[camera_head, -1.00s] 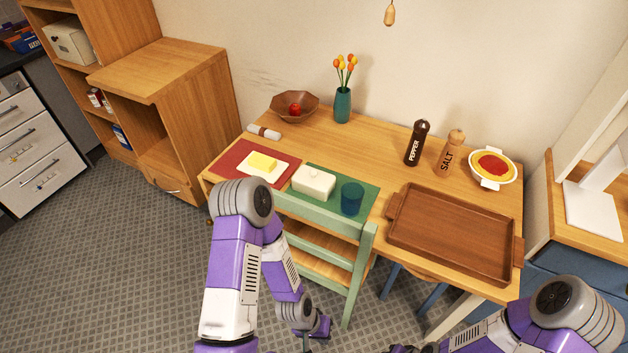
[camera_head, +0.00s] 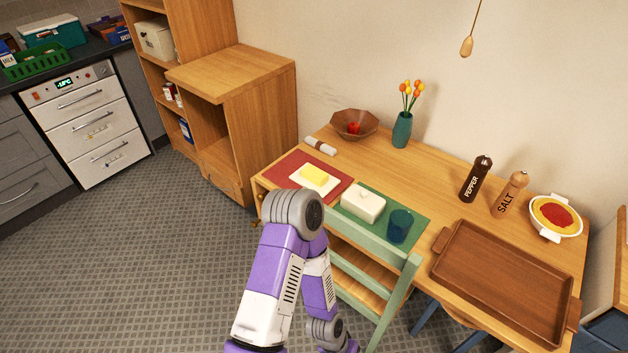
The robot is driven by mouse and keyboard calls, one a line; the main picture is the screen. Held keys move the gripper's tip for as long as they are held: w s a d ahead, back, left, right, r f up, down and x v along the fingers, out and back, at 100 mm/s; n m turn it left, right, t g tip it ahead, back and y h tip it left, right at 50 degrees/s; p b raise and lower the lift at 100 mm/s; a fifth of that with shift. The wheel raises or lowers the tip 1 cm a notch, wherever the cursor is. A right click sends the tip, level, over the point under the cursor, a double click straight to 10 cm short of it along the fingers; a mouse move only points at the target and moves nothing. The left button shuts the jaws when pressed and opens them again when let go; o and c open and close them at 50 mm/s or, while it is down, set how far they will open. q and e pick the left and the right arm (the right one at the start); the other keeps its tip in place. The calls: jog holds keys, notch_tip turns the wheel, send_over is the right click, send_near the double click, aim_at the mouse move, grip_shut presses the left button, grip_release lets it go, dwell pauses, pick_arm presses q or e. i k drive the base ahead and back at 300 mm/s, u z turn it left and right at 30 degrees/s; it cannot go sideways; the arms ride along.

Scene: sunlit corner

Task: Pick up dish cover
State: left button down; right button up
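A white dish cover (camera_head: 363,203) with a small knob on top sits on the green placemat (camera_head: 418,222) on the wooden table. Left of it, a yellow block of butter (camera_head: 314,174) lies on a white dish (camera_head: 300,180) on the red placemat (camera_head: 335,188). My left arm is in front of the table's near left side, its elbow close to the table edge. The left gripper is hardly visible at the bottom edge, low in front of the green chair, and is empty of the cover. My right gripper is out of view.
A blue cup (camera_head: 399,226) stands just right of the cover. A green chair (camera_head: 385,270) stands at the near edge. A brown tray (camera_head: 505,282), pepper mill (camera_head: 476,180), salt mill (camera_head: 509,194), pasta dish (camera_head: 556,217), vase (camera_head: 402,131) and wooden bowl (camera_head: 354,125) are on the table.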

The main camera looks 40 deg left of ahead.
aim_at(367, 205)
jog(key=k, duration=0.5)
jog(key=u, duration=1.6)
jog(key=i, duration=1)
jog(key=z, duration=1.9)
